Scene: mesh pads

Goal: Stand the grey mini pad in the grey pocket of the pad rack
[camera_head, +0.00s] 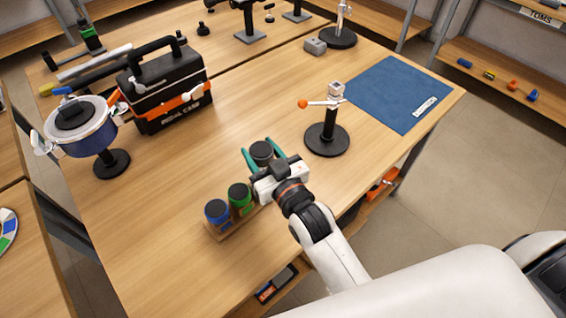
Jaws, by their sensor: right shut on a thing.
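The pad rack (226,232) is a low wooden block near the table's front edge. A blue pad (216,211) and a green pad (240,197), both with dark tops, stand in it. My right gripper (262,155) has teal fingers and is shut on the dark round grey mini pad (262,150). The pad is at the rack's right end, in line with the other two pads. The gripper body hides the grey pocket and the pad's lower part, so I cannot tell whether the pad is in the pocket or above it. My left gripper is out of view.
A black stand (327,139) with an orange-tipped arm is right of the gripper. A blue mat (398,93) lies behind it. A black case (165,88) and a blue pot-like item (83,129) on a stand are at left. The table between is clear.

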